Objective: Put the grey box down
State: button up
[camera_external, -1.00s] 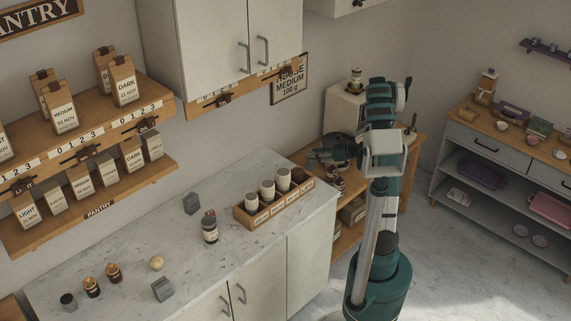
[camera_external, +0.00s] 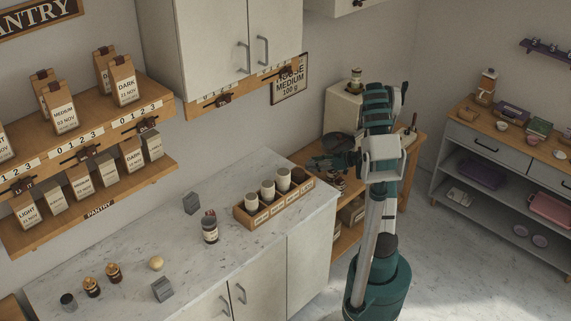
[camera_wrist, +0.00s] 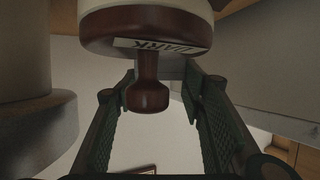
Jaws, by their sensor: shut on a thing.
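One small grey box (camera_external: 191,202) stands at the back of the marble counter, and another grey box (camera_external: 162,290) stands near its front edge. Both are well left of my gripper (camera_external: 325,163), which is over the wooden side table at the counter's right end. In the wrist view a brown, knobbed thing (camera_wrist: 148,95) with a label reading DARK sits between the fingers of my gripper (camera_wrist: 160,85). My gripper is shut on it, though the contact is hard to see. No grey box shows in the gripper.
A wooden rack (camera_external: 262,220) of white cups and a dark jar (camera_external: 210,229) stand on the marble counter (camera_external: 130,240). Small jars (camera_external: 92,287) stand at its left end. A white machine (camera_external: 345,110) and a dark round pan (camera_external: 337,145) are beside my gripper. The counter's middle has free room.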

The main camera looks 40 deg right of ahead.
jog(key=shift+f, duration=0.9)
jog(key=shift+f, duration=0.15)
jog(key=o, duration=1.1)
jog(key=shift+o, duration=0.2)
jog(key=shift+p+v, duration=1.15)
jog(key=shift+v, duration=4.9)
jog(key=shift+w+d, duration=0.1)
jog(key=c, duration=0.4)
